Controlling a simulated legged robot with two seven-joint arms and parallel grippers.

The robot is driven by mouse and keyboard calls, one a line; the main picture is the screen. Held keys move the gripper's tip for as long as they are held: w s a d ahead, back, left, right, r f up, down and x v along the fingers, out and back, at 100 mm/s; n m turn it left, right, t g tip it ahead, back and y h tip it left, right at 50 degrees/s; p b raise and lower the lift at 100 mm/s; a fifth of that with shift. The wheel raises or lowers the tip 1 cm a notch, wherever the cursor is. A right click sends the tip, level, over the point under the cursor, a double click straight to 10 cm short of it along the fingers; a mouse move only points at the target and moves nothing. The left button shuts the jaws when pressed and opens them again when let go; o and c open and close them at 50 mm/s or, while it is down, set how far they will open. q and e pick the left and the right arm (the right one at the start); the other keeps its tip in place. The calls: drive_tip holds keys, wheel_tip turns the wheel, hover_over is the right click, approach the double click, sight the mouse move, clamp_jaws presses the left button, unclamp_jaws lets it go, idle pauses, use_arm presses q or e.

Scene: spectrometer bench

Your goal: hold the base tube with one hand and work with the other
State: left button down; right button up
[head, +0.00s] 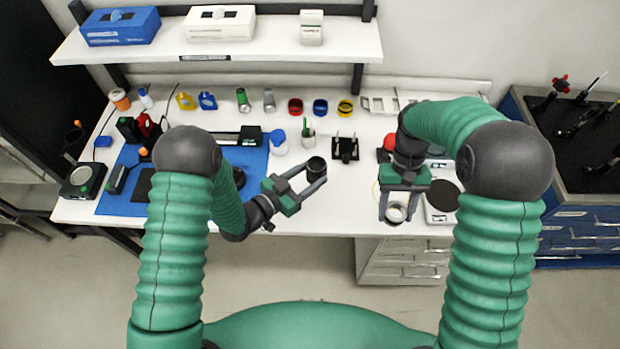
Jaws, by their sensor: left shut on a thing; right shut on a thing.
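My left gripper (312,176) is shut on a short dark tube (316,165), held over the front part of the bench, left of centre. The tube's round open end faces up toward the camera. It looks like the base tube. My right gripper (397,216) is shut on a pale, round, ring-like part (396,212) near the bench's front edge, right of the tube. The two held parts are clearly apart. The fingers hide the sides of both parts.
A blue mat (120,204) with instruments covers the bench's left. Red, blue and yellow rings (345,107) line the back. A scale (440,216) sits right of my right gripper.

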sight(310, 204)
use_arm(q)
drive_tip(key=shift+f, duration=0.1)
use_arm(e)
drive_tip(key=shift+f, duration=0.15)
